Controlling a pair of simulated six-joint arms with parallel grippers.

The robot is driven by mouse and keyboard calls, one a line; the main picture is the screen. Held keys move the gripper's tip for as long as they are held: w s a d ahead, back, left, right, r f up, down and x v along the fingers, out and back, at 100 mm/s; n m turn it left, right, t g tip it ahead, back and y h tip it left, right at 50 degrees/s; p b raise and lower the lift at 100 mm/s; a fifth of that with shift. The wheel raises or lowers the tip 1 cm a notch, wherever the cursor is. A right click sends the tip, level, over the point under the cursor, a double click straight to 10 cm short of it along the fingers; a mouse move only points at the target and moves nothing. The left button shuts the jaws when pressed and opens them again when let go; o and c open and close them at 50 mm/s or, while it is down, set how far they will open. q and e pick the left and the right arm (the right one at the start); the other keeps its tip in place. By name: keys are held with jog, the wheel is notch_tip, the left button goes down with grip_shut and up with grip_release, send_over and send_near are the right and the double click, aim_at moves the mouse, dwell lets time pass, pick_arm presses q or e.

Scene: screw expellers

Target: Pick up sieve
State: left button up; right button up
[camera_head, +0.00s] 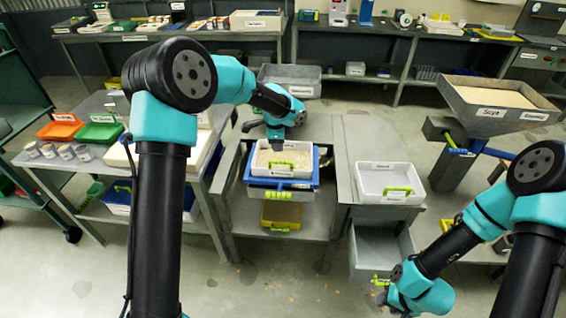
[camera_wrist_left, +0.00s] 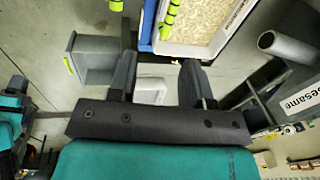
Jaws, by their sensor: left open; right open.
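A white-rimmed tray (camera_head: 258,152) with beige material and a light-green handle sits in a blue frame (camera_head: 250,181) on the middle metal stand; either could be the sieve, and I cannot tell which. Part of the tray shows at the top of the left wrist view (camera_wrist_left: 222,40), beside the blue edge (camera_wrist_left: 148,25). My left gripper (camera_head: 254,127) is above and behind the tray, apart from it. Its two dark fingers are spread and empty in the left wrist view (camera_wrist_left: 157,82). My right gripper (camera_head: 382,298) is low at the right, partly hidden by its wrist, near a grey bin.
An empty white tray (camera_head: 388,173) with a green handle stands to the right. Below it is a grey bin (camera_head: 378,250). A yellow container (camera_head: 281,215) sits under the blue frame. A hopper labelled Soya (camera_head: 490,112) is at right. Orange (camera_head: 61,131) and green (camera_head: 100,132) trays are left.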

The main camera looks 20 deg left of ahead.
aim_at(279, 162)
pick_arm(q)
jog(key=r, duration=0.1)
jog(key=w+r, duration=0.1)
jog(key=shift+a+r+m, duration=0.15)
jog(key=shift+r+m, duration=0.15)
jog(key=f, duration=0.4)
jog(key=w+f, duration=0.1)
jog(key=f, duration=0.3)
jog(key=w+f, duration=0.1)
jog(key=f, duration=0.3)
jog(key=shift+w+a, duration=0.15)
jog(key=shift+a, duration=0.05)
jog(key=shift+w+a+f, duration=0.1)
jog(key=shift+w+f, duration=0.1)
jog(key=shift+f, duration=0.65)
jog(key=shift+w+a+f, duration=0.1)
jog(key=shift+w+f, duration=0.05)
jog(key=shift+f, duration=0.7)
jog(key=shift+w+a+f, duration=0.1)
jog(key=shift+w+f, duration=0.1)
jog(key=shift+f, duration=0.65)
